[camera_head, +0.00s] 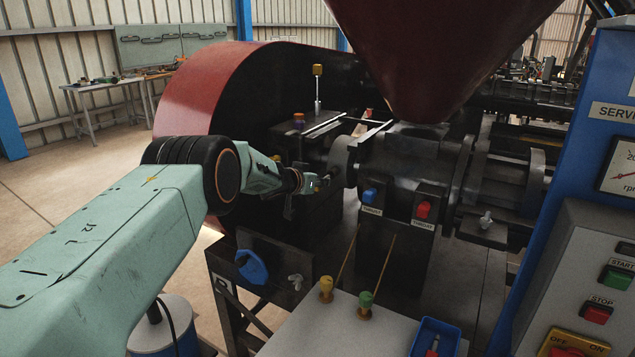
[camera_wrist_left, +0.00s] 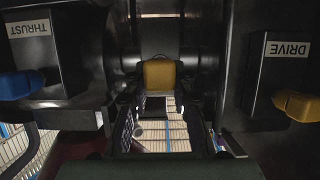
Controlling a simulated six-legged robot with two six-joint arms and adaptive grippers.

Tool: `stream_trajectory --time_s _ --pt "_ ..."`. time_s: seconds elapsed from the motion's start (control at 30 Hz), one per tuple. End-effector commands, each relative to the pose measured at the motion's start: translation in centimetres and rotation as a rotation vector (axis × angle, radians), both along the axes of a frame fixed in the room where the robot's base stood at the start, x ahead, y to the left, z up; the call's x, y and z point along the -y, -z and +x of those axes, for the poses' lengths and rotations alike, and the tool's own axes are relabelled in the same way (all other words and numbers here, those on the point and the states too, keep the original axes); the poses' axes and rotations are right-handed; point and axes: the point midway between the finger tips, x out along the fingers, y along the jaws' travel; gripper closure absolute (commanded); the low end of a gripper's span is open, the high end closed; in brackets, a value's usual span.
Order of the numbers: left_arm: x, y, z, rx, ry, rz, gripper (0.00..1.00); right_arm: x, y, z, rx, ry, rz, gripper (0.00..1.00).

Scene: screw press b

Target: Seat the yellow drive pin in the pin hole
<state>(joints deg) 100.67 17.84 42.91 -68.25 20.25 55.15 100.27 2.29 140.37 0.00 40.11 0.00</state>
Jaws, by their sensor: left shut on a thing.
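My left gripper (camera_head: 322,183) reaches in from the left at the dark press housing, beside a round shaft end. In the left wrist view its fingers (camera_wrist_left: 160,100) are shut on the yellow drive pin (camera_wrist_left: 159,73), whose blocky yellow head shows between the fingertips. In the head view the held pin is hidden or too small to make out. The pin hole cannot be made out in either view, so I cannot tell how the pin lies relative to it. My right gripper is not in view.
A yellow knob sits on a block labelled DRIVE (camera_wrist_left: 288,50), with a blue one by the THRUST label (camera_wrist_left: 28,29). Blue (camera_head: 370,195) and red (camera_head: 423,209) knobs stand right of the gripper. A red guard (camera_head: 205,90) rises behind the arm; a hopper (camera_head: 440,55) hangs above.

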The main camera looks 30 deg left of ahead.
Motion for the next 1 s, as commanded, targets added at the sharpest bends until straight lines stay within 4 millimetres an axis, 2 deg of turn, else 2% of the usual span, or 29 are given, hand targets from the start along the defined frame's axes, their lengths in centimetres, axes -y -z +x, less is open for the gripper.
stream_trajectory --time_s 0.37,1.0 --pt "0.1 0.0 1.1 0.001 -0.001 0.001 1.00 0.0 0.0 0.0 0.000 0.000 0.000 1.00" --pt "0.2 0.2 2.1 0.000 0.002 0.000 1.00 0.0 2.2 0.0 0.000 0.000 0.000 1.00"
